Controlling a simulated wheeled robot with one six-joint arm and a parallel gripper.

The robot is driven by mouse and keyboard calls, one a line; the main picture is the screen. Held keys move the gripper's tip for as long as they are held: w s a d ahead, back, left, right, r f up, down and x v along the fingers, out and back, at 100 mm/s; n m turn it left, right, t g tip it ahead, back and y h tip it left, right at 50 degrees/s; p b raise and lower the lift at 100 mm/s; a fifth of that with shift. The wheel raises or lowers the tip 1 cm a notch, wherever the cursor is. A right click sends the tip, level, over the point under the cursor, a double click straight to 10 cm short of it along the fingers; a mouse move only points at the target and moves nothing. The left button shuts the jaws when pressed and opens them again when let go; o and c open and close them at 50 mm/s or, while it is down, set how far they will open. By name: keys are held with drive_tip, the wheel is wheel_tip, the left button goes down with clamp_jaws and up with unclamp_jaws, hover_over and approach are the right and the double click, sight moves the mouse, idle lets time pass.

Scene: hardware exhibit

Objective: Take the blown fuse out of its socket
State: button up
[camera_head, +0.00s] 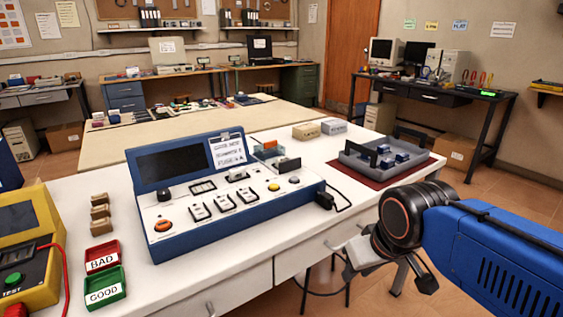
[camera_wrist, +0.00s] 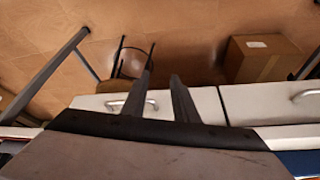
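A blue and white console (camera_head: 228,190) with a dark screen, switches and buttons stands on the white table. A small open bay (camera_head: 272,154) with orange and dark parts is at its back right; I cannot make out the blown fuse or its socket there. A paper sign (camera_head: 227,149) on the console mentions a fuse, but its text is mostly too small to read. My gripper (camera_wrist: 163,80) shows two dark fingers apart with nothing between them. It hangs in front of the table's front edge, right of the console and away from it.
A red BAD tray (camera_head: 102,257) and a green GOOD tray (camera_head: 105,288) lie left of the console, with beige pieces (camera_head: 100,213) behind. A yellow tester (camera_head: 35,245) is at far left. A grey tray (camera_head: 390,160) with blue parts and two small boxes stand right.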

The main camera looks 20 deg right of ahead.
idle(0.3)
drive_tip(key=shift+o, duration=1.4)
drive_tip(key=shift+w+r, duration=0.15)
drive_tip(key=shift+r, duration=0.1)
drive_tip(key=w+a+r+n+g, duration=0.25)
drive_tip(key=w+r+n, duration=0.75)
drive_tip(key=w+r, duration=0.8)
drive_tip(key=w+a+r+n+g, duration=0.1)
drive_tip(key=w+a+r+n, duration=0.2)
drive_tip(key=w+r+n, duration=0.4)
drive_tip(key=w+a+r+n+g, duration=0.1)
drive_tip(key=w+a+r+n, duration=0.3)
drive_tip(key=w, duration=0.6)
hover_over(281, 158)
drive_tip(key=shift+n, duration=0.3)
drive_tip(key=f, duration=1)
drive_tip(key=shift+w+a+f, duration=0.2)
drive_tip(key=shift+f, duration=0.1)
drive_tip(key=shift+s+d+f, duration=0.1)
drive_tip(key=shift+s+f, duration=0.05)
drive_tip(key=shift+f, duration=1.2)
drive_tip(key=shift+s+d+f, duration=0.1)
drive_tip(key=shift+s+f, duration=0.05)
drive_tip(key=shift+f, duration=1.2)
